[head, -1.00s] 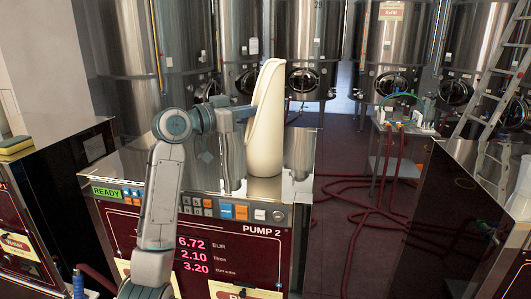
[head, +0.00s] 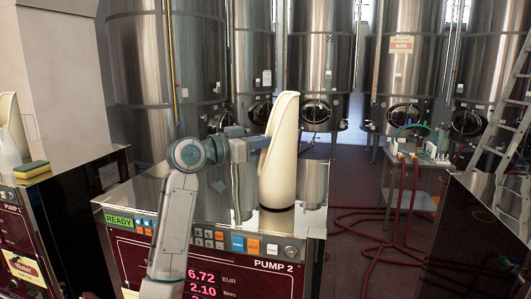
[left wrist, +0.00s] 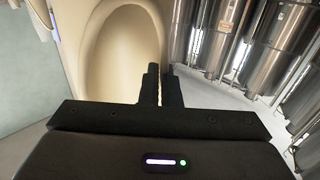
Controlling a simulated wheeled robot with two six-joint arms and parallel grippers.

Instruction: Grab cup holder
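The cup holder, a tall cream holder with a scooped open front (head: 280,150), stands upright at the back right of the pump 2 counter (head: 160,200). A dark band shows under its base; I cannot tell if it is slightly clear of the counter. My left gripper (head: 264,143) reaches it from the left at mid height. In the left wrist view the two dark fingers (left wrist: 161,85) are close together on the edge of the holder (left wrist: 125,50). The fingertips are partly hidden by the holder in the head view. My right gripper is not in view.
Another cream holder (head: 14,120) stands on the pump 1 unit at the left, near a yellow-green sponge (head: 32,170). Steel tanks (head: 315,60) line the back. Red hoses (head: 365,225) lie on the floor. A dark cabinet (head: 475,240) and ladder (head: 508,130) are at the right.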

